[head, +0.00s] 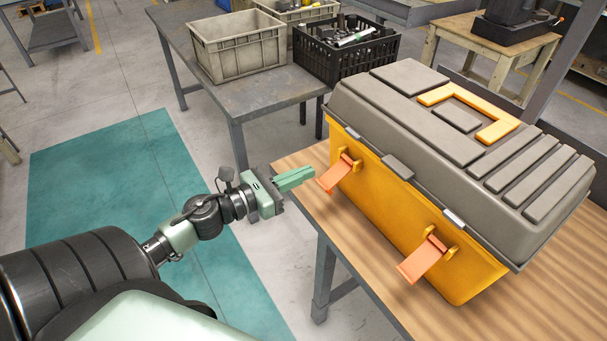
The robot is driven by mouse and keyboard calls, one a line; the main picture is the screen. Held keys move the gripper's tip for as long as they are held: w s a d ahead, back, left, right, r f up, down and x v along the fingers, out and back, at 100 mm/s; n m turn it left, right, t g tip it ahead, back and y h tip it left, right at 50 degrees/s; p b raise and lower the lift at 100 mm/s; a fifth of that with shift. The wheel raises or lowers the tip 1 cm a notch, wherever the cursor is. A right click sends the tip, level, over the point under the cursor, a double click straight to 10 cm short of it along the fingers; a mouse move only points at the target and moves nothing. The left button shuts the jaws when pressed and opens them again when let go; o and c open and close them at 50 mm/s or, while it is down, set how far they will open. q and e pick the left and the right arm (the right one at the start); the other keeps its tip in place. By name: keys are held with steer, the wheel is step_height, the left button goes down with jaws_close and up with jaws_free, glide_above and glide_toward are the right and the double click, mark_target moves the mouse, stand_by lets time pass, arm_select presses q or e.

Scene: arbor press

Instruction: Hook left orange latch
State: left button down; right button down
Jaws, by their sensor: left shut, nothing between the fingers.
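A toolbox with a grey lid (420,110) and a yellow body (385,210) stands on a wooden table. Its lid is down. The left orange latch (336,173) hangs outward from the front, tilted away from the body. The right orange latch (422,260) also sticks outward and down. My left gripper (314,171) comes in from the left with its green fingers shut and empty. Its tips are right beside the left latch's outer end; I cannot tell if they touch. My right gripper is not in view.
The wooden table (350,262) has bare room in front of the toolbox. Behind, a grey metal table (200,75) holds a beige crate (240,50) and a black crate (345,50) with tools. A dark post (560,65) rises behind the toolbox.

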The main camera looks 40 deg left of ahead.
arm_select(q)
steer(key=shift+d+r, duration=0.1)
steer(key=shift+d, duration=0.2)
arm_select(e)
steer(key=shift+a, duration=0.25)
arm_select(q)
steer(key=shift+a, duration=0.15)
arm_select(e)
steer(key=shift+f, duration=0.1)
